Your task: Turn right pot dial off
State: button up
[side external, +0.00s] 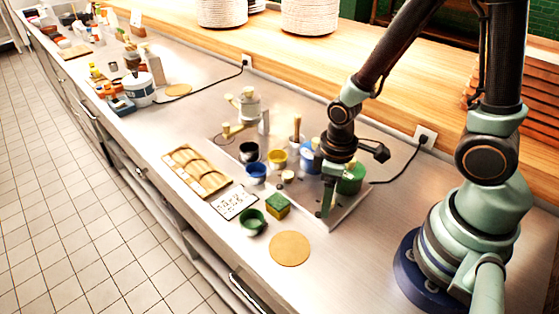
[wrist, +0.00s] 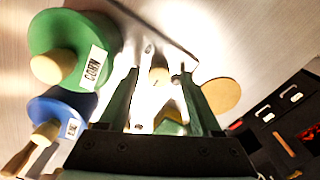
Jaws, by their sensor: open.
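The right pot is green (side external: 351,180), with a tan lid knob, on a metal plate (side external: 345,212); in the wrist view it shows at top left (wrist: 65,45), labelled CORN. A blue pot (side external: 310,158) stands left of it. My gripper (side external: 322,213) is open and low at the plate's front, in front of the green pot. In the wrist view a small tan round knob, apparently the right dial (wrist: 158,74), shows between the fingertips. Contact cannot be told. A cream knob (side external: 287,177), apparently the other dial, sits further left. The dial's setting is too small to read.
A round tan mat (side external: 289,248) lies in front. The counter to its right is clear.

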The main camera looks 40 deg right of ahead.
notch_tip(320, 180, up, 12)
dwell(0.7)
